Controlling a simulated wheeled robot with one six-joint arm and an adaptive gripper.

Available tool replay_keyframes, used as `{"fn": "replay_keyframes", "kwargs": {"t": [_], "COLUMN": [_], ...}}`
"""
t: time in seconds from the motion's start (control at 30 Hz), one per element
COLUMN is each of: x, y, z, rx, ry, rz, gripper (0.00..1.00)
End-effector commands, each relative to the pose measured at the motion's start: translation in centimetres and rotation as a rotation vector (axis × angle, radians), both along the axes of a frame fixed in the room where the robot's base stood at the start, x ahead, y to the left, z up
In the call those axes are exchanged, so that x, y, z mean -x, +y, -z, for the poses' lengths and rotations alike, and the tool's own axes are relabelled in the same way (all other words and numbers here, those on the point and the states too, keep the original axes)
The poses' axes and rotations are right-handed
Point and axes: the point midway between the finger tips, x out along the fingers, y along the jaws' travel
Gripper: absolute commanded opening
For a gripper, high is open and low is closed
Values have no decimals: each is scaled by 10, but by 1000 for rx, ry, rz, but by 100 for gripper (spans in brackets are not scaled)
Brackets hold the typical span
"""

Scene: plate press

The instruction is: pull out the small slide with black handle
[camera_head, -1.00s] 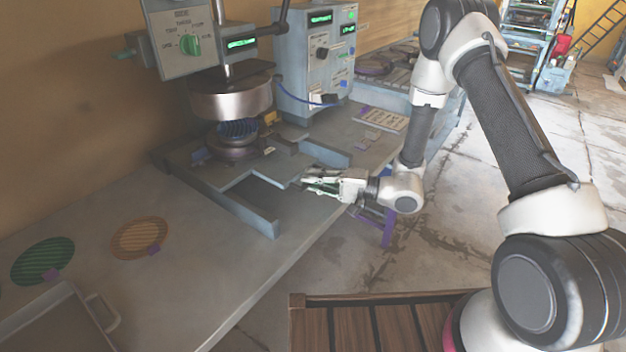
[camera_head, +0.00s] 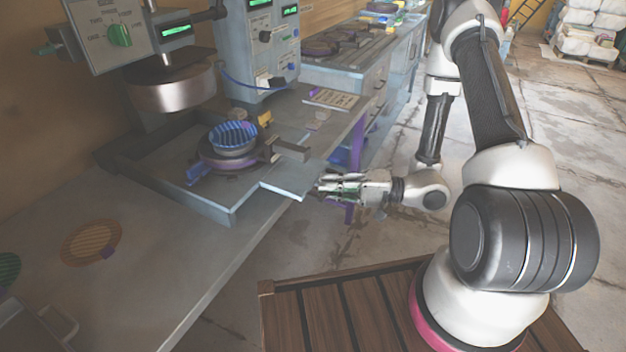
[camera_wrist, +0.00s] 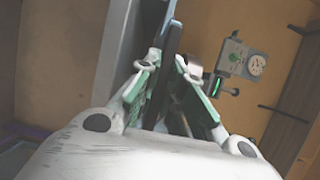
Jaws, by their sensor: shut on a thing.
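The small slide (camera_head: 287,182) is a flat grey plate that sticks out past the front of the press frame, over the table edge. A blue ribbed dish (camera_head: 233,136) on a round dark base (camera_head: 226,160) sits behind it, forward of the metal press head (camera_head: 172,88). My gripper (camera_head: 322,186) is at the slide's outer end. In the wrist view, a dark upright bar, seemingly the black handle (camera_wrist: 167,60), lies between my green-padded fingers (camera_wrist: 165,72), shut on it. In the head view the fingers hide the handle.
The grey table (camera_head: 150,270) ends just under the slide. A control box (camera_head: 262,50) with green displays stands behind. A round orange grille (camera_head: 91,242) lies at left. Open floor lies right of the table, and a wooden slatted platform (camera_head: 330,310) is in front.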

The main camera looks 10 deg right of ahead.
Motion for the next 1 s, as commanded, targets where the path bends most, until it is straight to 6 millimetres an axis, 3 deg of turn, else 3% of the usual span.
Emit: {"fn": "replay_keyframes", "kwargs": {"t": [0.23, 0.67, 0.7, 0.8, 1.0], "x": [12, 14, 13, 14, 14], "y": [-15, -18, -18, -18, -18], "z": [0, 0, 0, 0, 0], "rx": [1, 1, 1, 1, 1], "ry": [0, -1, -1, -1, 0], "rz": [0, 0, 0, 0, 0], "gripper": [0, 0, 15, 32, 32]}}
